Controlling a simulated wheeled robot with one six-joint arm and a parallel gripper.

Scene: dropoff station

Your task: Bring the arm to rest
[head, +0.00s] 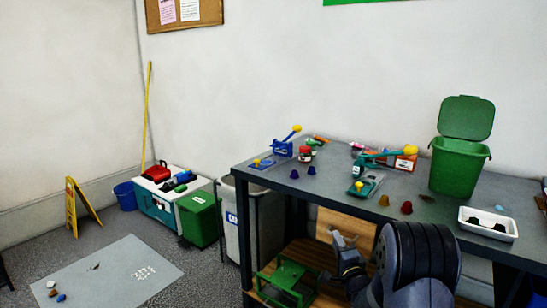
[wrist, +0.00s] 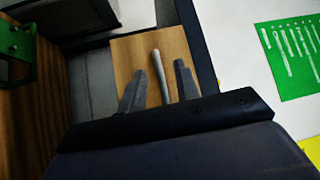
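My gripper (head: 345,238) is in front of the dark table (head: 328,190), below its top, in the head view. In the wrist view my gripper (wrist: 160,68) shows two grey fingers standing apart. A pale rod-like thing (wrist: 158,78) shows between them against a wooden panel (wrist: 125,57). Gaps show on both sides of the rod, and I cannot tell how far beyond the fingers it is. My dark arm hides part of the table's front and lower shelf.
The table carries a green bin (head: 458,165), a white tray (head: 488,225), a teal press (head: 365,185), a blue press (head: 283,147) and several small cups. A green stand (head: 285,280) is below. A grey bin (head: 262,225) stands left of the table. Floor farther left is partly clear.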

